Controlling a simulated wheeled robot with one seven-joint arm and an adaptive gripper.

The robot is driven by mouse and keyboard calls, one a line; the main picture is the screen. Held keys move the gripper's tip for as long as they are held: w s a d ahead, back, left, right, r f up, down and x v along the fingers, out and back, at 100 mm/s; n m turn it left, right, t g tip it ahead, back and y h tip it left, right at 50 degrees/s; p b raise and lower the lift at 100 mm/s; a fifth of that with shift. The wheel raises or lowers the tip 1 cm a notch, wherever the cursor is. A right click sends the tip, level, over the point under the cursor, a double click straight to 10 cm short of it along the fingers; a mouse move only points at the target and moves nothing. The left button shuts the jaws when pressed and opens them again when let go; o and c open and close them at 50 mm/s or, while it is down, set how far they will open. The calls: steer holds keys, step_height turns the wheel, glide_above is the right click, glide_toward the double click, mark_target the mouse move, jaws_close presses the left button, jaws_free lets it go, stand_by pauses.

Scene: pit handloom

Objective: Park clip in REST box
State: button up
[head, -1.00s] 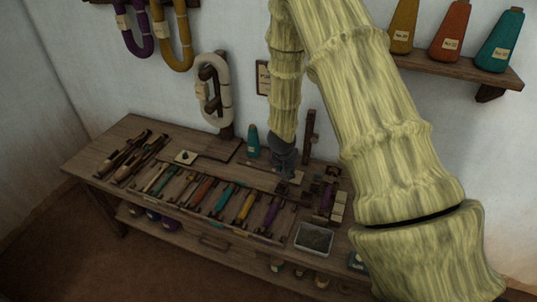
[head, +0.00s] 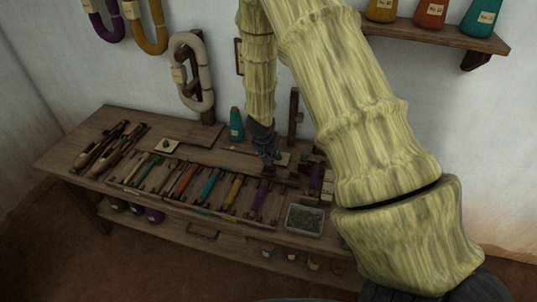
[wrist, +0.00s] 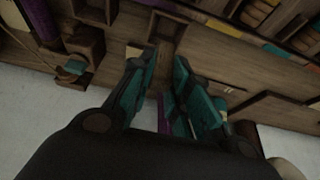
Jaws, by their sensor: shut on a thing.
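My gripper (head: 268,162) hangs over the back right part of the wooden bench, beside a dark upright post. In the wrist view my gripper (wrist: 168,92) has its two teal-padded fingers close together, shut on the clip. The clip is mostly hidden between the fingers; a small purple and pale patch shows low between them, and I cannot tell if it belongs to the clip. Beyond the fingertips lies an open wooden compartment (wrist: 160,28), with a cream tag near it. No REST lettering is readable, so I cannot tell which compartment is the REST box.
A rack of coloured bobbins (head: 208,186) fills the bench's middle. A grey tray (head: 305,220) stands at the front right. A teal cone (head: 236,125) stands behind, left of my gripper. A small wooden block stand (wrist: 84,42) is left in the wrist view. A shelf (head: 440,36) holds cones.

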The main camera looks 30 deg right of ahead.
mark_target(269, 165)
steer(key=shift+d+f+b, duration=0.1)
steer(key=shift+f+b, duration=1.05)
steer(key=shift+f, duration=1.25)
steer(key=o, duration=1.2)
steer(key=shift+c, duration=0.2)
step_height(269, 165, up, 8)
steer(key=p, duration=0.8)
steer(key=shift+r, duration=0.1)
